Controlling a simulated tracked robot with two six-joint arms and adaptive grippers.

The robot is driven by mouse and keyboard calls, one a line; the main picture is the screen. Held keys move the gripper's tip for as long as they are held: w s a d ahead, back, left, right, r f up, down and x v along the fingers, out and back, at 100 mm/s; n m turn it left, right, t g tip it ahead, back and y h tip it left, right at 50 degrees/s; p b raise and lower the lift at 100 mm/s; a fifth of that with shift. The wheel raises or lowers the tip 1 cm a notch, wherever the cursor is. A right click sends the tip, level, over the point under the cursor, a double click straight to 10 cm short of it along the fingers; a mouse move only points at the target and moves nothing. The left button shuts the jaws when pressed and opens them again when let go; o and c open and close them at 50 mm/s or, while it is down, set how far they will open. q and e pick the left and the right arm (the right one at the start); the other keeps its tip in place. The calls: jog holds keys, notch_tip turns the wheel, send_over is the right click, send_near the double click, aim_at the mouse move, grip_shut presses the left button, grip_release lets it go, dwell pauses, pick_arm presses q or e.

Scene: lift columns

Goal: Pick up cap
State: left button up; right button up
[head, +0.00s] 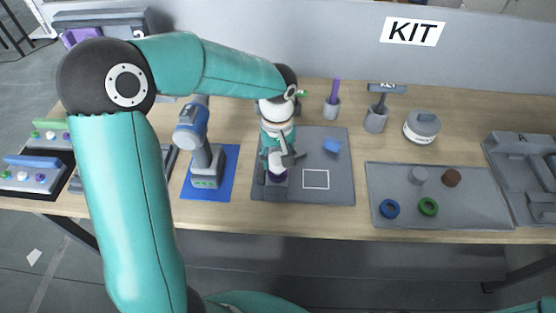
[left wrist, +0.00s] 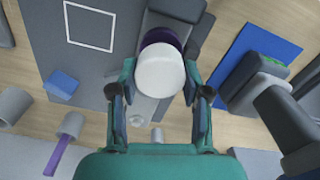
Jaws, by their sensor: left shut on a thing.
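A white round cap (head: 277,160) is at the left side of the dark grey mat (head: 337,195). It also shows in the left wrist view (left wrist: 161,70), between the fingertips. A dark purple piece (head: 276,177) shows directly under it, also in the left wrist view (left wrist: 166,37); whether the two touch I cannot tell. My left gripper (head: 281,155) comes down from above and is shut on the white cap, with one finger on each side in the left wrist view (left wrist: 160,75). My right gripper is not in view.
A blue block (head: 332,145) and a white square outline lie on the mat. A device on a blue pad (head: 222,190) stands close at left. Behind are cups (head: 332,110) holding upright items. A grey tray (head: 470,212) with rings and small cylinders is at right.

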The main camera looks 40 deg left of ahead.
pick_arm(q)
notch_tip(320, 180, up, 20)
jog(key=shift+f, duration=0.25)
jog(key=shift+r+p, duration=0.55)
jog(key=shift+p, duration=0.1)
dwell(0.6)
notch_tip(320, 180, up, 5)
jog(key=p, duration=0.4)
send_over(278, 157)
jog(key=shift+s+f, duration=0.1)
jog(key=shift+f, duration=0.05)
dwell(0.5)
